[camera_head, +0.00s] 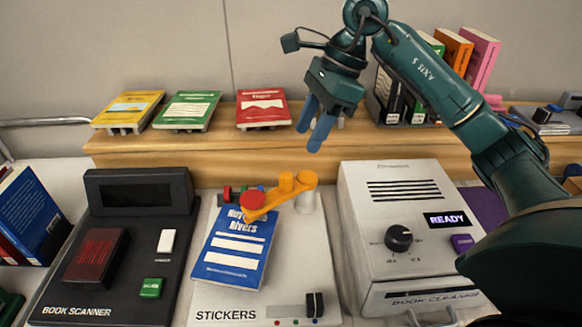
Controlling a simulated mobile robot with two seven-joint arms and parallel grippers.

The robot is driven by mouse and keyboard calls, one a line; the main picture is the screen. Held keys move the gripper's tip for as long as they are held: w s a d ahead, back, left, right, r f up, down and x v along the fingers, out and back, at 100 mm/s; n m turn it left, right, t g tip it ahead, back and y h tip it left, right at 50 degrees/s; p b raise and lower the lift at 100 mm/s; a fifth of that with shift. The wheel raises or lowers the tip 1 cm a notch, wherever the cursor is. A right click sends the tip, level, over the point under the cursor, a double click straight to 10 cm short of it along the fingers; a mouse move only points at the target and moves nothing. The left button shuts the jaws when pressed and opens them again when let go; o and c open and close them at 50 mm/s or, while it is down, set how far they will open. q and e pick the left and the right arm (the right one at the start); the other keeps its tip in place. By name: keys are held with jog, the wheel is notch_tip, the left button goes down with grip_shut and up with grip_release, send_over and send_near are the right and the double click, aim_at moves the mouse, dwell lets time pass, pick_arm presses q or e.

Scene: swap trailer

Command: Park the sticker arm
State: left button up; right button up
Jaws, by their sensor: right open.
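The sticker arm (278,199) is an orange bar on the white sticker station (300,262). It pivots on a pale post at its right end and carries an orange knob. Its round red head (252,200) reaches left over the top edge of a blue book (232,250) lying on the station; I cannot tell whether it touches the book. My right gripper (314,127) is open and empty, its blue fingers pointing down, above and behind the sticker arm and apart from it. My left gripper is not in view.
A black book scanner (125,190) stands left of the station and a white book cleaner (375,215) reading READY stands right. Behind is a wooden shelf (190,143) with yellow, green and red books on stands and a rack of upright books (455,50). A black slider (315,303) is at the station's front.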

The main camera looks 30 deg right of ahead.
aim_at(289, 175)
jog(key=x, duration=0.9)
jog(key=shift+a+f, duration=0.2)
jog(key=shift+c, duration=0.4)
grip_shut()
